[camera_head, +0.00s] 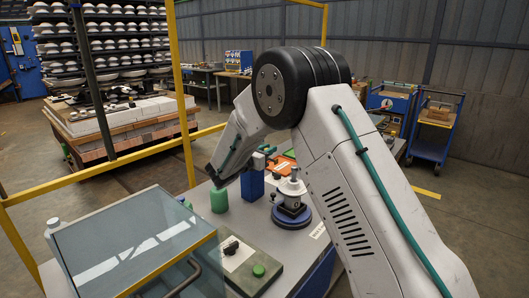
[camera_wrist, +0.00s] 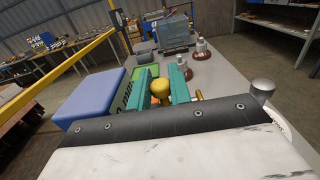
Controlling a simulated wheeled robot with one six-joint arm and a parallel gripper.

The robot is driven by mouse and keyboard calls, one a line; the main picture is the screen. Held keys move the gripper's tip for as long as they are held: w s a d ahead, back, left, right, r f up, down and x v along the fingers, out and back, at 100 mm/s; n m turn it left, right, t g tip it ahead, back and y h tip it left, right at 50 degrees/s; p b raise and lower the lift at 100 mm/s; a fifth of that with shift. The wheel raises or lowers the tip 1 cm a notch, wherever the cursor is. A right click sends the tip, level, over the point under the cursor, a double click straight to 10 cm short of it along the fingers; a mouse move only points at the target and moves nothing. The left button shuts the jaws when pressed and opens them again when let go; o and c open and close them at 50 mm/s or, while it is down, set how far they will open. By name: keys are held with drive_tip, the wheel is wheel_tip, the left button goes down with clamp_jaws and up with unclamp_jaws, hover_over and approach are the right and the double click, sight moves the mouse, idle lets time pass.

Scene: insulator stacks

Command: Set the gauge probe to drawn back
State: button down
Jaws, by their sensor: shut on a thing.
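In the wrist view, my gripper (camera_wrist: 163,82) has its two teal fingers closed on a yellow rounded knob (camera_wrist: 160,90). The knob sits between the fingers, and what it is mounted on is hidden below by my wrist. I cannot tell from the picture how far the gauge probe is drawn back. In the head view, a blue upright block (camera_head: 252,184) stands on the bench near the end of my arm, and my fingers cannot be made out there.
A white insulator (camera_head: 291,187) stands on a round blue base (camera_head: 291,216) on the bench, close to my arm. A glass-topped case (camera_head: 135,240) fills the front left. Yellow rails (camera_head: 95,172) run behind.

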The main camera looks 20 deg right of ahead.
drive_tip(key=c, duration=1.3)
unclamp_jaws()
drive_tip(key=shift+w+a, duration=0.2)
drive_tip(key=shift+a, duration=0.05)
drive_tip(key=shift+d, duration=0.1)
drive_tip(key=v, duration=0.7)
drive_tip(key=shift+s+a, duration=0.25)
drive_tip(key=shift+a, duration=0.05)
